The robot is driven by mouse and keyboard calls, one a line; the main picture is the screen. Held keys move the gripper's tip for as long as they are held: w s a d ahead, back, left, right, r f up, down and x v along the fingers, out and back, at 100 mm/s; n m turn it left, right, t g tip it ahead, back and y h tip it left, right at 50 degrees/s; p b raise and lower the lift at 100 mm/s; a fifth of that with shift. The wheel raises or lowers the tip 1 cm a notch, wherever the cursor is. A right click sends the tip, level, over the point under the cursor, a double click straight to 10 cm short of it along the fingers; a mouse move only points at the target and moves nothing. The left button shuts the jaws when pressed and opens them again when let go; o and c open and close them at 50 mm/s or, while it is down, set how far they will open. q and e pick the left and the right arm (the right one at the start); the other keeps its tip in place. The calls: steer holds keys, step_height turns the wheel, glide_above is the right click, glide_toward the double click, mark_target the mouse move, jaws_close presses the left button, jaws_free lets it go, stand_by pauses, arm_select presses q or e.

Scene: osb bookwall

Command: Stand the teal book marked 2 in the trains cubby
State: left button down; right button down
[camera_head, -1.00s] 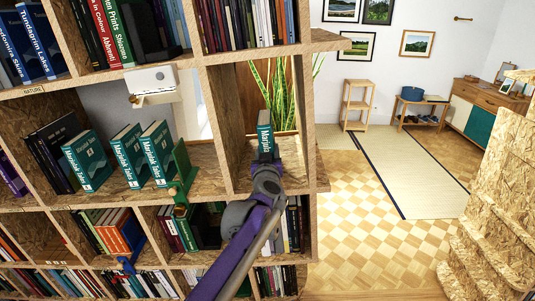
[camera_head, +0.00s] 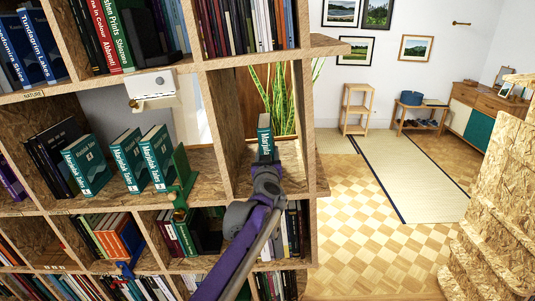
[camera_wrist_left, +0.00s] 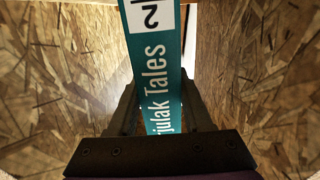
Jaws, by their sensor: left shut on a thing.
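The teal book marked 2 (camera_head: 265,136) stands about upright inside a right-hand cubby of the bookwall, spine towards me. In the left wrist view its spine (camera_wrist_left: 158,70) shows a white label with a 2 and the title running along it. My left gripper (camera_head: 266,162) is shut on the lower part of the spine, one finger on each side. The cubby (camera_head: 236,178) has bare chipboard walls, apart from the book on both sides. Whether the book's base touches the cubby floor is hidden by the gripper. No trains label can be read. My right gripper is not in view.
Several teal books (camera_head: 88,163) stand or lean in the cubby to the left, beside a green bookend (camera_head: 181,180). A plant (camera_head: 278,95) shows behind the book's cubby. Full book rows lie above and below. Open floor (camera_head: 370,245) lies to the right.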

arm_select(q)
steer(key=shift+c, duration=1.2)
jaws_free()
steer(key=shift+s+f, duration=0.1)
steer(key=shift+s, duration=0.5)
steer(key=s+b, duration=0.2)
steer(key=s, duration=0.7)
steer(key=shift+s, duration=0.35)
